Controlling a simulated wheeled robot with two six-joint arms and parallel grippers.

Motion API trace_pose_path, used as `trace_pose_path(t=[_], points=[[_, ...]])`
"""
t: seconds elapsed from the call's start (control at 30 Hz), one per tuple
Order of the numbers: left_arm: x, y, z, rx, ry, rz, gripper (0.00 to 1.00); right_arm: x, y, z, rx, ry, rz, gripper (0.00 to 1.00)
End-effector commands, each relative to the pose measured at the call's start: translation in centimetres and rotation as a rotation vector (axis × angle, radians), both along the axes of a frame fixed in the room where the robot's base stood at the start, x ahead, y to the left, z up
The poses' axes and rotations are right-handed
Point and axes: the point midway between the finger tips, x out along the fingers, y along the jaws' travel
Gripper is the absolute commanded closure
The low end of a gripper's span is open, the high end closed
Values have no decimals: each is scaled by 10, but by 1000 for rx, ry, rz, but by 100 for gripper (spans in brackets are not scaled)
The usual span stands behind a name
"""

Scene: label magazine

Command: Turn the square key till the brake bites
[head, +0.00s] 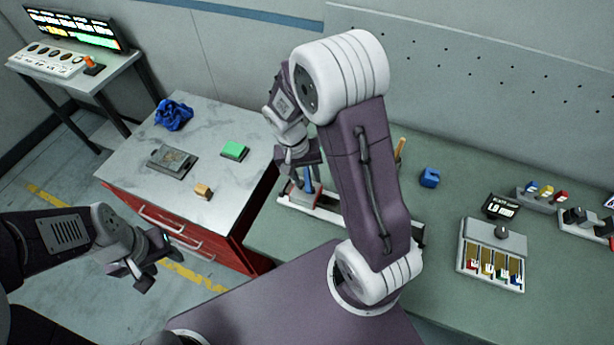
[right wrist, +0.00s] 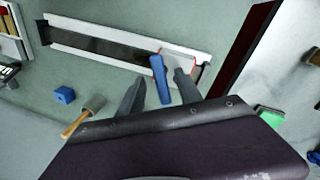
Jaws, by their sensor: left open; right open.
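A narrow blue bar (right wrist: 160,78), which may be the square key, stands at one end of a white rail with a dark slot (right wrist: 100,46). It rises beside a pale block with a red edge (right wrist: 180,62). In the head view the blue bar (head: 308,180) and the rail (head: 338,213) are partly hidden by my right arm. My right gripper (right wrist: 160,92) is open, with one finger on each side of the bar; whether either finger touches it I cannot tell. My left gripper (head: 143,268) is open and empty, in front of the red cabinet.
A blue cube (head: 429,178) and a wooden-handled tool (right wrist: 80,118) lie near the rail. A grey box with coloured slots (head: 490,256) stands to the right. The red cabinet (head: 180,225) carries a green block (head: 234,150), a wooden block (head: 203,191) and a blue cloth (head: 173,115).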

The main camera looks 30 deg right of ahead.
Motion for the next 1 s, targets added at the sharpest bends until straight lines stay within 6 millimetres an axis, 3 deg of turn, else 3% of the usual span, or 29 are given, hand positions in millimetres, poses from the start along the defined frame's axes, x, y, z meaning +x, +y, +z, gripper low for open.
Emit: trace_pose_path(t=[0.2, 0.5, 0.67, 1.0], points=[[0, 0, 4, 0, 0, 0, 53, -3, -5, -26, 0, 2, 0, 58], [0, 0, 4, 0, 0, 0, 53, -2, -5, -30, 1, -1, 0, 58], [0, 0, 4, 0, 0, 0, 53, -2, -5, -30, 1, -1, 0, 100], [0, 0, 4, 0, 0, 0, 53, -2, -5, -30, 1, -1, 0, 100]])
